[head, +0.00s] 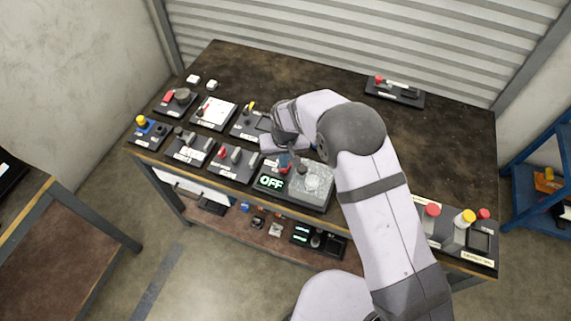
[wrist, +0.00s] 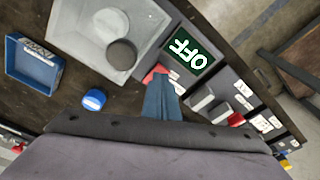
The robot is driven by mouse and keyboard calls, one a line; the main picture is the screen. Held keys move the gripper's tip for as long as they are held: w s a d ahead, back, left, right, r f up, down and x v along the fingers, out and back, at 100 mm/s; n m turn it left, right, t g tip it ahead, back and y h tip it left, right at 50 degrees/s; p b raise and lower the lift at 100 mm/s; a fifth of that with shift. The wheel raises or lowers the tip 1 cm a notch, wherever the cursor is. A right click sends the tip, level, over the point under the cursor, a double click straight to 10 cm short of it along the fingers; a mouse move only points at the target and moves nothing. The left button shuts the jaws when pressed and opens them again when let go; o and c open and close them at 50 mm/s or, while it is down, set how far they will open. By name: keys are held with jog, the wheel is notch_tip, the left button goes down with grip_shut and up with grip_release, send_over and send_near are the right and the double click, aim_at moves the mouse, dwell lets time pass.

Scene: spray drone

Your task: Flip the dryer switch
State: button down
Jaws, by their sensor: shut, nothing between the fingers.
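A grey unit (head: 322,190) stands at the front edge of the bench, with a lit display (head: 270,182) reading OFF beside it. The display (wrist: 188,56) and the unit (wrist: 88,32), with a dark round knob (wrist: 121,54), also show in the wrist view. A small red switch (wrist: 153,73) lies between the knob and the display, partly hidden by my fingers. My gripper (wrist: 162,92) is shut and empty, its tips right at the red switch; I cannot tell whether they touch. In the head view my gripper (head: 285,160) is over the same spot.
Several other switch panels (head: 232,163) stand close on the left. A blue tray (wrist: 33,62) and a blue-capped item (wrist: 94,99) are near my gripper. Red and yellow buttons (head: 464,218) stand at the right.

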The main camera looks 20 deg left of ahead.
jog(key=shift+f+b, duration=0.6)
jog(key=shift+f, duration=0.15)
dwell(0.5)
jog(key=shift+r, duration=0.1)
notch_tip(320, 180, up, 7)
jog(key=p, duration=0.4)
dwell(0.6)
dwell(0.3)
jog(key=s+d+r+m, duration=0.15)
jog(key=d+r, duration=0.35)
jog(key=d, duration=0.6)
jog(key=s+d+r+m, duration=0.15)
jog(key=d+r, duration=0.35)
jog(key=d, duration=0.5)
jog(key=s+d+r+m+g, duration=0.1)
jog(key=s+d+r+m, duration=0.1)
jog(key=s+d, duration=1.2)
jog(key=shift+s+d+r+m+g+h, duration=0.3)
jog(key=shift+s+m+h, duration=0.1)
jog(key=shift+s+m, duration=0.1)
